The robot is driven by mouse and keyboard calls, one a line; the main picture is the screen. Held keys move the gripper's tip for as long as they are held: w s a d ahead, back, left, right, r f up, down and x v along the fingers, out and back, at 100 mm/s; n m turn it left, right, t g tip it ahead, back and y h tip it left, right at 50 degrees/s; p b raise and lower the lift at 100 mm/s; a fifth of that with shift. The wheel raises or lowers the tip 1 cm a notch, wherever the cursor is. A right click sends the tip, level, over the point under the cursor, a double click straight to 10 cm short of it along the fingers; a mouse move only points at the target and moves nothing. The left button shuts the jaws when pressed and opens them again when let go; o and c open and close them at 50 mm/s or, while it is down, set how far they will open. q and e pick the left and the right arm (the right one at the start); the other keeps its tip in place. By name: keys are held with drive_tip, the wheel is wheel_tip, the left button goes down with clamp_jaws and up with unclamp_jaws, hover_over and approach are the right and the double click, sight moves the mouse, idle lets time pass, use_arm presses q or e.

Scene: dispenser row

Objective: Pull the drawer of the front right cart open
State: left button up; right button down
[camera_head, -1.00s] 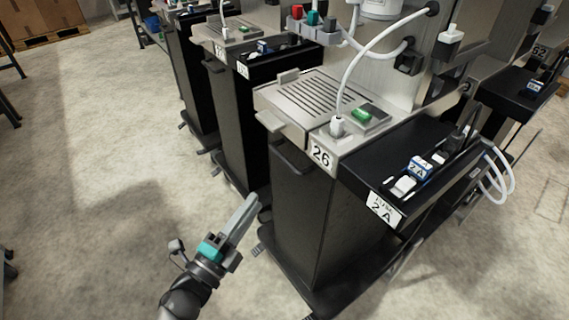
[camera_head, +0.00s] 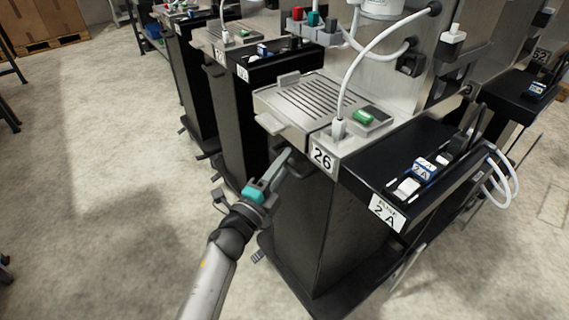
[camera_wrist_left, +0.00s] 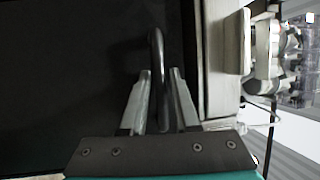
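The front right cart (camera_head: 318,235) is a tall black cabinet beneath the dispenser marked 26. Its drawer front (camera_wrist_left: 80,60) fills much of the left wrist view as a dark panel. A dark bar handle (camera_wrist_left: 156,50) stands out from that panel. My left gripper (camera_head: 284,162) is at the handle, just below the metal drip tray. In the left wrist view, the two fingers of my left gripper (camera_wrist_left: 160,75) stand apart on either side of the bar, with gaps visible. The drawer looks closed. My right gripper is in neither view.
The grooved drip tray (camera_head: 305,97) juts out above the handle. A black shelf (camera_head: 375,180) with small blocks lies to the right. More black carts (camera_head: 245,120) stand in the row behind. The floor at left (camera_head: 90,180) is clear.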

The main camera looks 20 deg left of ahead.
use_arm(q)
clamp_jaws()
idle(1.4)
